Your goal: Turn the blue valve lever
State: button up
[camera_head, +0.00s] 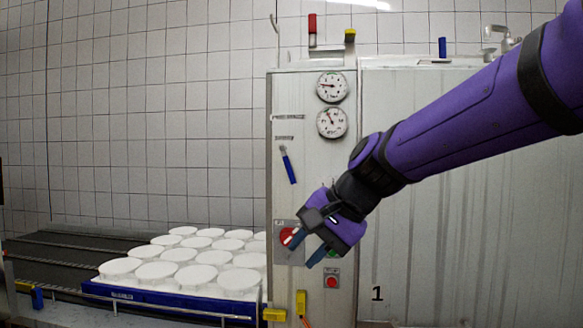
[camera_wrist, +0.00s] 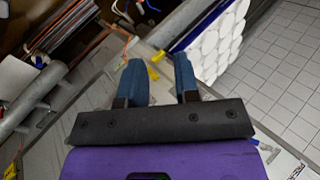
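The blue lever (camera_head: 288,165) is on the pale control panel (camera_head: 315,190), below two round gauges, its blue handle hanging down and slightly right. My gripper (camera_head: 303,251) is below the lever, in front of the panel's lower part, near a red round knob (camera_head: 286,236). Its two blue fingers are apart with nothing between them, as the wrist view (camera_wrist: 159,80) also shows. A blue piece (camera_wrist: 269,148) at the lower right of the wrist view may be this lever; I cannot tell for sure.
White moulds (camera_head: 155,271) stand on a blue tray (camera_head: 180,302) at left. A red button (camera_head: 331,281) and yellow handles (camera_head: 301,303) are low on the panel. Another blue handle (camera_head: 442,47) stands on top at right. Space left of the lever is clear.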

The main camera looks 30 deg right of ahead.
jog(key=w+d+r+m+t+y, duration=0.1)
jog(key=w+r+m+t+y, duration=0.15)
jog(key=w+m, duration=0.35)
jog(key=m+t, duration=0.8)
jog(key=m, duration=0.6)
send_near(289, 170)
jog(key=x, duration=1)
jog(key=shift+w+d, duration=0.2)
jog(key=shift+w, duration=0.25)
jog(key=shift+c, duration=0.2)
grip_shut()
